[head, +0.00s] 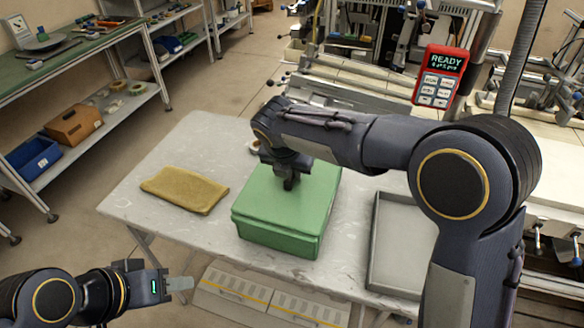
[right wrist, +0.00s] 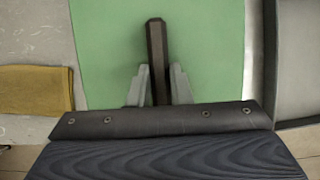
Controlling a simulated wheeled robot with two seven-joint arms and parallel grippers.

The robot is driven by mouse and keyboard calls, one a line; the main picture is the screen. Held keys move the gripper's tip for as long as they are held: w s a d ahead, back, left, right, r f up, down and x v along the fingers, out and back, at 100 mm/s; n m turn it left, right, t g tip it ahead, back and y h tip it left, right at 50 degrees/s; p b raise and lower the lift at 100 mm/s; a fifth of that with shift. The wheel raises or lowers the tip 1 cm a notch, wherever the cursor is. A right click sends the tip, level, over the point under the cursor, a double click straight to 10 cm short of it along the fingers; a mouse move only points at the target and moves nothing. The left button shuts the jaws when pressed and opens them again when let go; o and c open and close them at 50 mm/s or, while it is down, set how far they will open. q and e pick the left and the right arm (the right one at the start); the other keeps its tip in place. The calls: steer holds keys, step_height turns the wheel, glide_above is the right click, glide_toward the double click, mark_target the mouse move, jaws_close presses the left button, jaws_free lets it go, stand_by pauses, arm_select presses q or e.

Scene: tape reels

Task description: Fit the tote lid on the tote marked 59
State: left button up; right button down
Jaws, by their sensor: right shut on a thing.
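A green tote (head: 278,240) stands on the table with a green lid (head: 310,205) over its top. The lid's edge lies along the tote's rim; I cannot tell whether it is fully seated. No 59 marking can be read. My right gripper (head: 289,183) is above the lid. In the right wrist view its two grey fingers (right wrist: 159,88) are shut on the dark bar-shaped handle (right wrist: 157,50) of the lid (right wrist: 100,50). My left gripper (head: 184,284) is off the table's front left, away from the tote; its finger opening cannot be made out.
A folded mustard cloth (head: 185,190) lies left of the tote on the grey table (head: 135,205). A shallow grey tray (head: 373,245) lies to the right, partly behind my right arm. Shelves with a blue bin (head: 35,158) and a brown bin (head: 73,124) stand at left.

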steer(key=c, duration=1.3)
jaws_free()
steer(key=shift+o, duration=0.2)
steer(key=v, duration=0.7)
steer(key=shift+s+a+r, duration=0.1)
steer(key=shift+s+r, duration=0.1)
steer(key=shift+r, duration=0.15)
